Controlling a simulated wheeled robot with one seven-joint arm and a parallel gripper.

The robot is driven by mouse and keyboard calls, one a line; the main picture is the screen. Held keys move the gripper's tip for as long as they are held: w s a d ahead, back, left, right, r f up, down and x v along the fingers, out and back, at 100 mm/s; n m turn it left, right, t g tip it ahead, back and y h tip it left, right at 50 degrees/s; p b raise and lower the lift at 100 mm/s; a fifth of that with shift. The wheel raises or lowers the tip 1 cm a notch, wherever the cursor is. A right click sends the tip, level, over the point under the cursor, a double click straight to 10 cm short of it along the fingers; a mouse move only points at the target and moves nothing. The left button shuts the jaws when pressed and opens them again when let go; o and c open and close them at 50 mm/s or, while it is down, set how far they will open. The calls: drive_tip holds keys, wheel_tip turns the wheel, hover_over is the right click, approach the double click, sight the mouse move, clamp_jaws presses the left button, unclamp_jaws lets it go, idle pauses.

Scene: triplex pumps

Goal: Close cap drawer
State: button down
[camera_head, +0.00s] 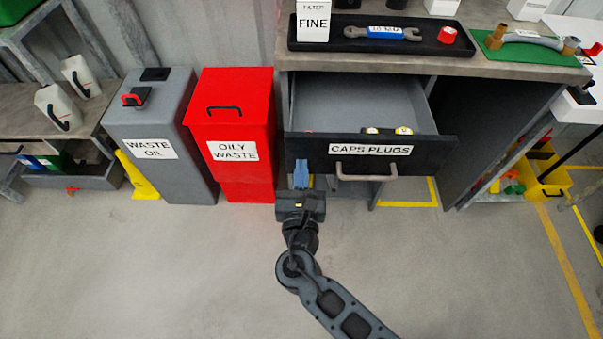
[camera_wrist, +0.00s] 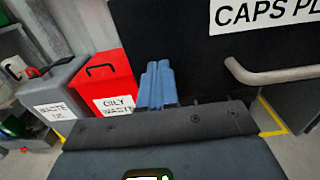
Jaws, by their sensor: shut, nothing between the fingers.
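The cap drawer (camera_head: 310,149), with a dark front labelled CAPS PLUGS, is pulled open from the workbench. A few small caps (camera_head: 403,131) lie inside, partly hidden by the front panel. Its metal handle (camera_head: 367,172) sits low on the front; the handle (camera_wrist: 275,74) also shows at the right in the wrist view. My gripper (camera_head: 301,174) has blue fingers, shut and empty. It is at the lower left part of the drawer front, left of the handle and apart from it. The fingers (camera_wrist: 157,85) also show in the wrist view; I cannot tell whether they touch the panel.
A red oily waste bin (camera_head: 232,115) and a grey waste oil bin (camera_head: 160,125) stand left of the drawer. A black tray (camera_head: 345,44) with a wrench lies on the bench top. An open bay is right of the drawer. The floor in front is clear.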

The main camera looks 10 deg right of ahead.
sight(304, 114)
drive_tip(key=b+x, duration=0.6)
drive_tip(key=x, duration=1.4)
drive_tip(key=shift+w+d+f+b, duration=0.1)
drive_tip(key=shift+w+d+b, duration=0.05)
drive_tip(key=shift+w+b, duration=0.15)
drive_tip(key=shift+w, duration=0.25)
drive_tip(key=shift+w+d+r, duration=0.15)
drive_tip(key=shift+w+r, duration=0.05)
drive_tip(key=shift+r, duration=0.05)
